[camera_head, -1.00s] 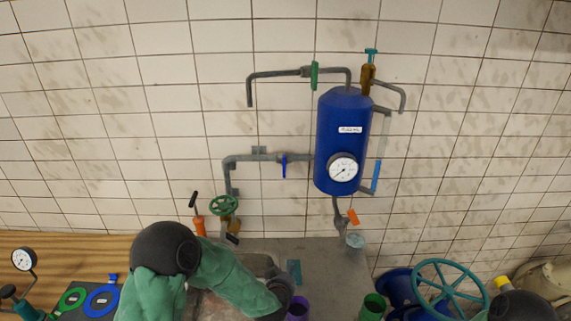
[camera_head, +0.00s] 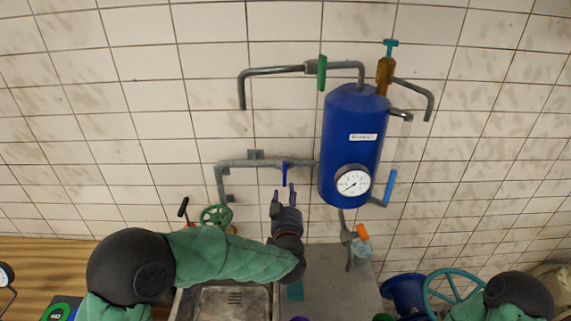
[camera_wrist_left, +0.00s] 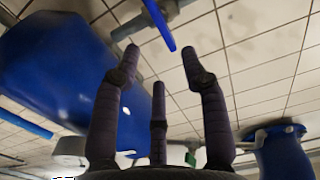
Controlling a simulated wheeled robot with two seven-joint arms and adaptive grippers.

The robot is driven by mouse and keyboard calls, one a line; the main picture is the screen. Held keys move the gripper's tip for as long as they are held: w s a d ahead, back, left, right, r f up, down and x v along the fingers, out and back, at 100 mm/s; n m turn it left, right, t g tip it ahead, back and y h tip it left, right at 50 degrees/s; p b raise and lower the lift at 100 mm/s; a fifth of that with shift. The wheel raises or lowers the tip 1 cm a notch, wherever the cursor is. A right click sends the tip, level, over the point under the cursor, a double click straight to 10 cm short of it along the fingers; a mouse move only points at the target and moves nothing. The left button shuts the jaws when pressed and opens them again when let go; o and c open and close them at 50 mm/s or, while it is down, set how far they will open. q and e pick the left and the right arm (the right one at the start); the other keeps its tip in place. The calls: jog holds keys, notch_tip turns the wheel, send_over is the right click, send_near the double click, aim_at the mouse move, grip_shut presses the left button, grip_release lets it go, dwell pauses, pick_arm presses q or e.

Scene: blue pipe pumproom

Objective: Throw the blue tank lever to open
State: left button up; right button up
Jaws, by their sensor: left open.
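The blue tank (camera_head: 350,125) hangs on the tiled wall, with a white label and a round gauge (camera_head: 353,183) on its front. A blue lever (camera_head: 284,173) sits on the grey pipe (camera_head: 245,164) left of the tank and points straight down, across the pipe. My left gripper (camera_head: 284,193) is open and empty just below the lever, fingers pointing up at the wall. In the left wrist view the blue lever (camera_wrist_left: 160,24) lies beyond the open fingertips (camera_wrist_left: 158,62), apart from them. My right gripper is out of view; only my right arm shows.
An orange-handled valve (camera_head: 361,231) hangs below the tank. A green-handled valve (camera_head: 321,73) is on the upper pipe. A green handwheel (camera_head: 216,217) and a black-handled lever (camera_head: 183,207) stand left of my gripper. A sink (camera_head: 232,301) lies below my left arm.

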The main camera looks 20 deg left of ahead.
aim_at(284, 173)
pick_arm(q)
jog(key=p+x, duration=0.1)
jog(key=x, duration=1)
jog(key=shift+r+p, duration=0.1)
jog(key=shift+p, duration=0.2)
jog(key=shift+s, duration=0.1)
grip_shut()
